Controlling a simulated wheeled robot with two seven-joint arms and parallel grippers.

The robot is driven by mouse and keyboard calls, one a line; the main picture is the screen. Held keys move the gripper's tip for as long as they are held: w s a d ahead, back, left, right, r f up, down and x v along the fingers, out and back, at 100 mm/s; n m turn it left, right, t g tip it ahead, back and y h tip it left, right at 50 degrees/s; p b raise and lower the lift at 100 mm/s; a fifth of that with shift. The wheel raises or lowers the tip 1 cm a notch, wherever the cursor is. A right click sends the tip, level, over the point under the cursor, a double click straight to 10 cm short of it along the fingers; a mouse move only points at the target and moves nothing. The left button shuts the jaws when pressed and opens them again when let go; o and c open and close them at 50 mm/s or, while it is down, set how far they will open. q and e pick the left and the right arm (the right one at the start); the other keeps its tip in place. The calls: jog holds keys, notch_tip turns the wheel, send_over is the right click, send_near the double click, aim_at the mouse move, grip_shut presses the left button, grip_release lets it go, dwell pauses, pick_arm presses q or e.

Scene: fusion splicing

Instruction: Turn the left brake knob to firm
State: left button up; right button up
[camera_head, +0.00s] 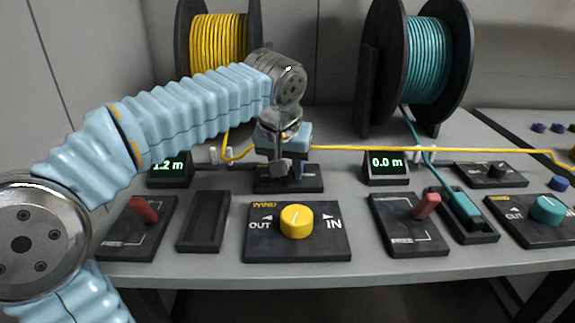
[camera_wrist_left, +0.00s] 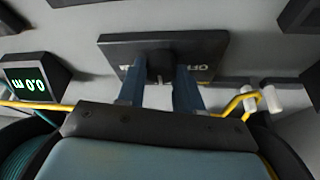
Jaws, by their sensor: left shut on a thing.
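The left brake panel (camera_head: 313,184) is a dark plate on the grey bench behind the yellow wind knob. It also shows in the left wrist view (camera_wrist_left: 112,50), with light lettering partly visible. The left brake knob (camera_wrist_left: 158,65) is a small dark knob on this panel. My left gripper (camera_head: 288,173) points down over the panel. In the left wrist view its two blue-grey fingers (camera_wrist_left: 159,88) stand on either side of the knob, shut on it. In the head view the knob is mostly hidden by the gripper, and its setting cannot be read. My right gripper is not in view.
The yellow wind knob (camera_head: 297,221) is in front. A yellow fibre (camera_head: 370,149) runs rightward from behind my gripper. A display (camera_head: 386,163) reads 0.0 m; the left display (camera_head: 171,168) is partly covered. A yellow spool (camera_head: 217,42) and teal spool (camera_head: 427,58) stand behind.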

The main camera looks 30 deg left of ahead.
pick_arm(q)
jog(key=m+h+p, duration=0.1)
jog(key=m, duration=0.2)
jog(key=m+h, duration=0.1)
jog(key=m, duration=0.2)
jog(key=shift+a+r+p, duration=0.15)
jog(key=shift+p, duration=0.25)
jog(key=m+h+p, duration=0.1)
jog(key=m, duration=0.1)
jog(key=m+h, duration=0.1)
jog(key=m, duration=0.2)
jog(key=shift+w+a+m+g+p, duration=0.1)
jog(key=shift+a+m+g+p, duration=0.05)
jog(key=shift+m+g+p, duration=0.2)
jog(key=o, duration=1)
jog(key=p+v, duration=0.1)
jog(key=v, duration=1.2)
jog(key=shift+a+r+p, duration=0.25)
jog(key=shift+a+p, duration=0.05)
jog(key=shift+p, duration=0.05)
